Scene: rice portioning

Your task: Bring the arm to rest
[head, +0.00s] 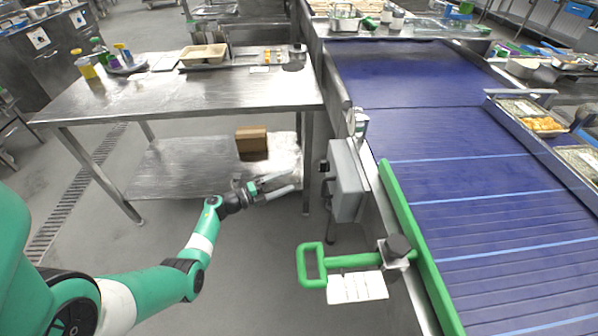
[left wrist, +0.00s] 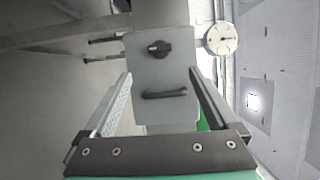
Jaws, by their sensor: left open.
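My left gripper (head: 279,187) is open and empty in the head view. It hangs in the air at the end of my green and white left arm, in front of the steel table's lower shelf and left of the grey control box (head: 345,180). In the left wrist view the two fingers of my left gripper (left wrist: 160,100) are spread apart with nothing between them. The control box (left wrist: 160,62), with a black knob and a handle, shows beyond them. My right gripper is in neither view.
A steel table (head: 190,95) with trays and bottles stands at the back left. A cardboard box (head: 251,139) sits on its lower shelf. A blue conveyor (head: 450,165) with a green side rail (head: 420,245) runs along the right. A green handle (head: 312,265) sticks out from the conveyor's near side.

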